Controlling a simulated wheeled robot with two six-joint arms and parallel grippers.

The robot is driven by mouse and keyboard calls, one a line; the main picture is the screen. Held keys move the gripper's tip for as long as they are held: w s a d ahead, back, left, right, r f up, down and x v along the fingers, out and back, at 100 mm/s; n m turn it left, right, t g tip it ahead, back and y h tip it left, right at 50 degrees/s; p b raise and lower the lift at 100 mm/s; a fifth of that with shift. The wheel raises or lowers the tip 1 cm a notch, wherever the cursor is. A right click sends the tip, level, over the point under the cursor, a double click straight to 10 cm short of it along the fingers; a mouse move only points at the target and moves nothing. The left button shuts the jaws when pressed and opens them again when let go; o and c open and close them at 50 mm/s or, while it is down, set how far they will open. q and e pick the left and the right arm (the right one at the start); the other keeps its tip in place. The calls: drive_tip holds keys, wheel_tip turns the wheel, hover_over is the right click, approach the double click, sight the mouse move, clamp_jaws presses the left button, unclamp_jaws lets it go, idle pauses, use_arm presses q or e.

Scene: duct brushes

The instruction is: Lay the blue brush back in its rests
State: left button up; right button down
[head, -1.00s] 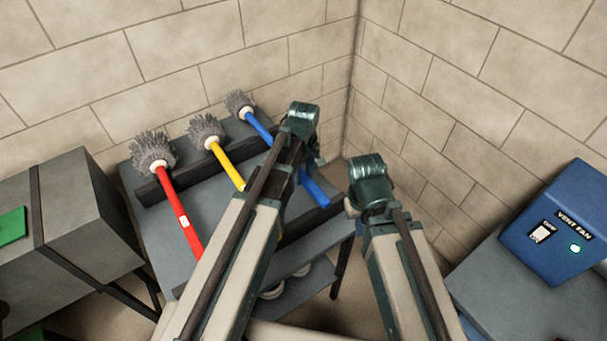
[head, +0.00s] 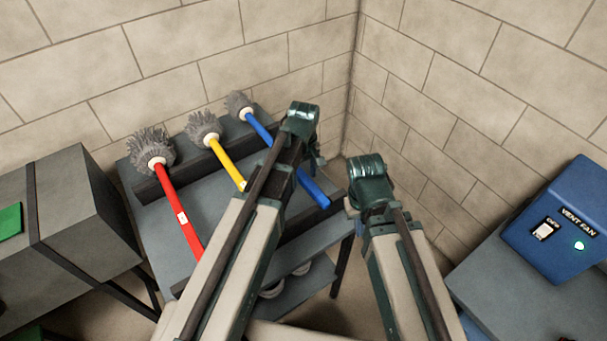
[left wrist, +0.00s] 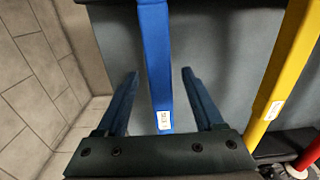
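The blue brush (head: 257,127) lies slanted across the grey table, its grey bristle head (head: 239,104) at the back rest bar (head: 160,186) and its handle end (head: 320,197) near the front rest bar (head: 318,221). I cannot tell whether it sits in the rests. My left gripper (head: 308,165) is over the handle, partly hidden by its own wrist. In the left wrist view its fingers (left wrist: 160,74) are apart, one on each side of the blue handle (left wrist: 155,60), with gaps visible. My right gripper (head: 361,226) is right of the table, its fingers mostly hidden.
A yellow brush (head: 226,164) and a red brush (head: 177,208) lie left of the blue one. A grey cabinet (head: 85,230) stands left. A blue vent fan box (head: 550,215) sits on a grey surface at right. Block walls close the back corner.

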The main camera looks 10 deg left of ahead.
use_arm(q)
wheel_tip(320, 180, up, 14)
drive_tip(key=p, duration=1.3)
drive_tip(key=shift+p, duration=0.4)
drive_tip(key=shift+s+f, duration=0.1)
drive_tip(key=shift+f, duration=0.05)
drive_tip(key=s+d+f+m+b, duration=0.1)
drive_tip(key=s+d+m, duration=0.1)
drive_tip(key=s+m, duration=0.4)
drive_tip(key=s+d+f+m+y+b, duration=0.1)
drive_tip(key=s+d+m, duration=0.2)
drive_tip(key=s+m, duration=0.3)
drive_tip(key=s, duration=0.2)
drive_tip(key=shift+s+d+m, duration=0.3)
drive_tip(key=shift+d+m, duration=0.05)
drive_tip(key=shift+m, duration=0.05)
drive_tip(key=shift+f, duration=0.1)
